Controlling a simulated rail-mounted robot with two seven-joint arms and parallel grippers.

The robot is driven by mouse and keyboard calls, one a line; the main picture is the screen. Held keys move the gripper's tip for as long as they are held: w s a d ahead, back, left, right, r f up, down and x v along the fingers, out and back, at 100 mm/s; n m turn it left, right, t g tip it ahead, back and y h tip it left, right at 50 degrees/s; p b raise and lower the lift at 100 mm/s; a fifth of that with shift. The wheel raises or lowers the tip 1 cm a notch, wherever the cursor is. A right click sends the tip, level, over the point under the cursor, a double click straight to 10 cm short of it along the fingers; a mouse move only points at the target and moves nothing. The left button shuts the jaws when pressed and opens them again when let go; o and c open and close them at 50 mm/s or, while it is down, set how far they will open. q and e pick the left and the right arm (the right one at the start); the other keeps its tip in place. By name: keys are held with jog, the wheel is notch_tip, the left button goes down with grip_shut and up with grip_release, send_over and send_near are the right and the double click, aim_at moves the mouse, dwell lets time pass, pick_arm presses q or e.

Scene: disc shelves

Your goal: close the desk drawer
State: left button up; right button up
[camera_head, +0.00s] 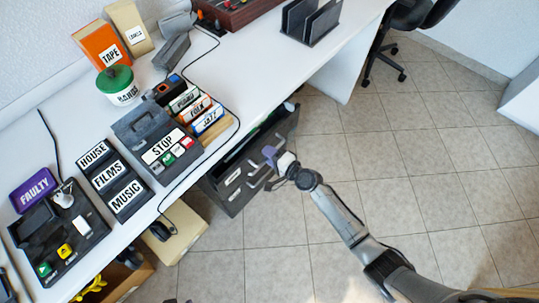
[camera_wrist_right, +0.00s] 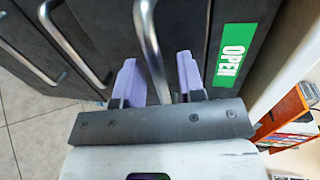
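The dark grey desk drawer (camera_head: 284,131) stands pulled out from under the desk's front edge, with its open top showing. Below it is the dark drawer front with several silver handles (camera_head: 233,178). My right gripper (camera_head: 270,157) is at the drawer front. In the right wrist view its two purple fingers (camera_wrist_right: 158,80) are apart, one on each side of a silver bar handle (camera_wrist_right: 150,40). Gaps show between the handle and the fingers. A green OPEN label (camera_wrist_right: 236,50) is on the dark front. My left gripper is not seen.
The white desk (camera_head: 265,75) holds labelled disc racks, a STOP box (camera_head: 160,148), a green-lidded tub (camera_head: 117,85) and an orange TAPE box (camera_head: 101,45). An office chair (camera_head: 405,20) stands at the upper right. The tiled floor (camera_head: 400,150) is clear.

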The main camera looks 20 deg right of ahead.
jog(key=shift+w, duration=0.1)
grip_shut()
dwell(0.3)
